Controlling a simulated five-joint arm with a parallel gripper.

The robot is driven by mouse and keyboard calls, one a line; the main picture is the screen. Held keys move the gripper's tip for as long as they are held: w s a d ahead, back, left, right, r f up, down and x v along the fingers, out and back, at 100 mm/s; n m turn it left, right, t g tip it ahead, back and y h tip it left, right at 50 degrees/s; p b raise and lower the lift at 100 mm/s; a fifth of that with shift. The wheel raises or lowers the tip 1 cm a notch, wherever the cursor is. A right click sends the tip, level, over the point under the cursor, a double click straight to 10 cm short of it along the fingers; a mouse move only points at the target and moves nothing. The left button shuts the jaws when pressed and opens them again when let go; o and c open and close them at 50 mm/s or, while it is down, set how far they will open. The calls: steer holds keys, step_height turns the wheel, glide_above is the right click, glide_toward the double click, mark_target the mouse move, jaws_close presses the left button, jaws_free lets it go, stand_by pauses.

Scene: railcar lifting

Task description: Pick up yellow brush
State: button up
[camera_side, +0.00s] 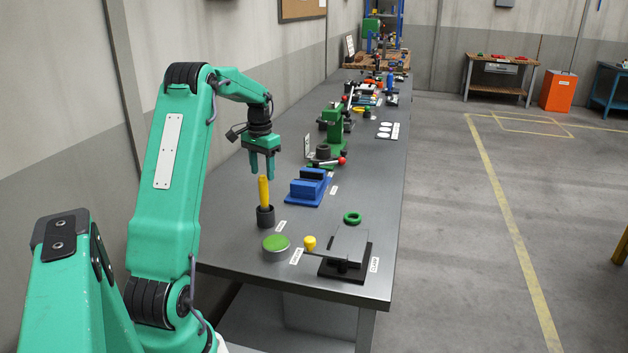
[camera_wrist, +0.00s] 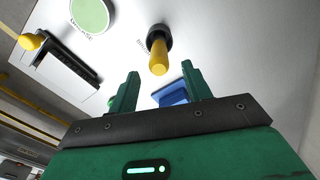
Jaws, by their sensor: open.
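The yellow brush (camera_side: 264,192) stands upright in a dark round holder (camera_side: 265,216) on the grey bench. My gripper (camera_side: 262,176) is above it in the side view, fingers pointing down and apart, with the brush's top close below the fingertips. In the wrist view the yellow brush (camera_wrist: 158,58) shows just beyond the gap between the two fingers of my gripper (camera_wrist: 160,82), with its dark holder (camera_wrist: 159,34) behind it. Nothing is between the fingers. The brush's lower end is hidden inside the holder.
A blue block fixture (camera_side: 308,188) stands to the right of the brush. A green-topped disc (camera_side: 276,243), a small yellow knob (camera_side: 309,243), a black-based stand (camera_side: 345,262) and a green ring (camera_side: 352,217) lie nearer the front. Green presses (camera_side: 333,128) stand farther back.

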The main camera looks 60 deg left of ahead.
mark_target(265, 206)
steer(key=shift+s+d+f, duration=0.1)
steer(key=shift+f, duration=3.7)
jaws_close()
steer(key=c, duration=1.1)
jaws_free()
steer(key=shift+r, duration=0.1)
steer(key=shift+o, duration=0.2)
steer(key=shift+r, duration=4.95)
